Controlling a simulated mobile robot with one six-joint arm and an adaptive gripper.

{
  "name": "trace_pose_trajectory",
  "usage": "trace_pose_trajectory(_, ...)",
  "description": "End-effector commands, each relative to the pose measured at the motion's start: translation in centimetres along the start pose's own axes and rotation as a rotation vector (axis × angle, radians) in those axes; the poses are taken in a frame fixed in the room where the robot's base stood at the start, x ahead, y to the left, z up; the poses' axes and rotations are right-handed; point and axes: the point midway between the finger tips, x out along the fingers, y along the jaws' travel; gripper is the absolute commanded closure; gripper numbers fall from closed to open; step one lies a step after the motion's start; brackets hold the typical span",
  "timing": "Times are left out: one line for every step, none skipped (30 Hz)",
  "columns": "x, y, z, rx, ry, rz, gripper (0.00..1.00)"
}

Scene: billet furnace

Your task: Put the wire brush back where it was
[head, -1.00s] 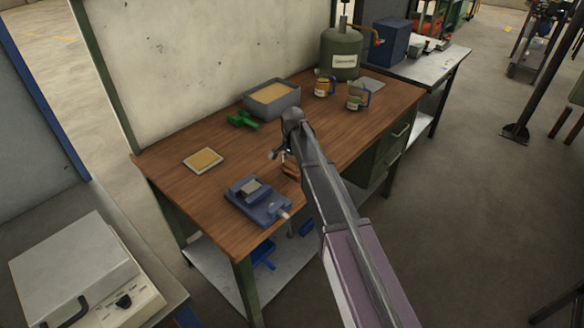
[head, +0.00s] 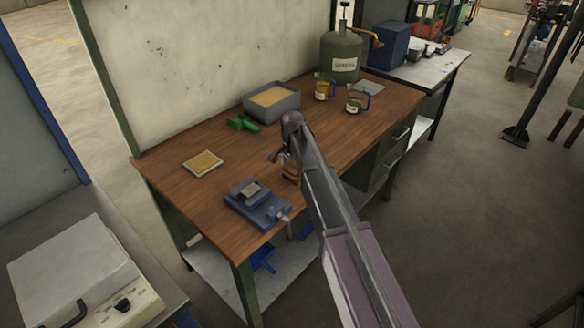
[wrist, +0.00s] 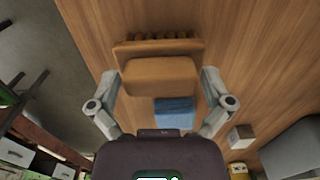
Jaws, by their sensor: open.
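My gripper (head: 279,158) hangs over the right part of the wooden bench (head: 225,148), with its jaws open. In the wrist view its two fingers (wrist: 160,78) stand on either side of an orange-brown wooden piece (wrist: 159,76). This has a block-like near part and a wider far part with a row of dark tufts or teeth; it looks like the wire brush, but I cannot be sure. I cannot tell whether the fingers touch it. In the head view the brown piece (head: 291,172) is mostly hidden by my arm.
A blue device (head: 256,207) stands at the front edge, left of my gripper. A tan-topped plate (head: 203,163), a green tool (head: 242,122), a grey tray (head: 272,100), two mugs and a green canister (head: 341,58) stand farther back. A blue patch (wrist: 175,110) shows below the brown piece.

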Motion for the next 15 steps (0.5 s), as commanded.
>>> trace_pose_trajectory(-0.1, 0.0, 0.0, 0.0, 0.0, 0.0, 0.0)
trace_pose_trajectory(-0.1, 0.0, 0.0, 0.0, 0.0, 0.0, 0.0)
trace_pose_trajectory(-0.2, 0.0, 0.0, 0.0, 0.0, 0.0, 0.0)
trace_pose_trajectory(-0.3, 0.0, 0.0, 0.0, 0.0, 0.0, 0.0)
trace_pose_trajectory(-0.4, 0.0, 0.0, 0.0, 0.0, 0.0, 0.0)
trace_pose_trajectory(-0.6, 0.0, 0.0, 0.0, 0.0, 0.0, 0.0)
trace_pose_trajectory(-0.7, 0.0, 0.0, 0.0, 0.0, 0.0, 0.0)
trace_pose_trajectory(-0.9, 0.0, 0.0, 0.0, 0.0, 0.0, 0.0)
trace_pose_trajectory(-1.1, 0.0, 0.0, 0.0, 0.0, 0.0, 0.0)
trace_pose_trajectory(-1.3, 0.0, 0.0, 0.0, 0.0, 0.0, 0.0)
trace_pose_trajectory(-1.5, 0.0, 0.0, 0.0, 0.0, 0.0, 0.0)
trace_pose_trajectory(-1.8, 0.0, 0.0, 0.0, 0.0, 0.0, 0.0)
trace_pose_trajectory(-2.1, 0.0, 0.0, 0.0, 0.0, 0.0, 0.0)
trace_pose_trajectory(-2.3, 0.0, 0.0, 0.0, 0.0, 0.0, 0.0)
trace_pose_trajectory(-2.6, 0.0, 0.0, 0.0, 0.0, 0.0, 0.0)
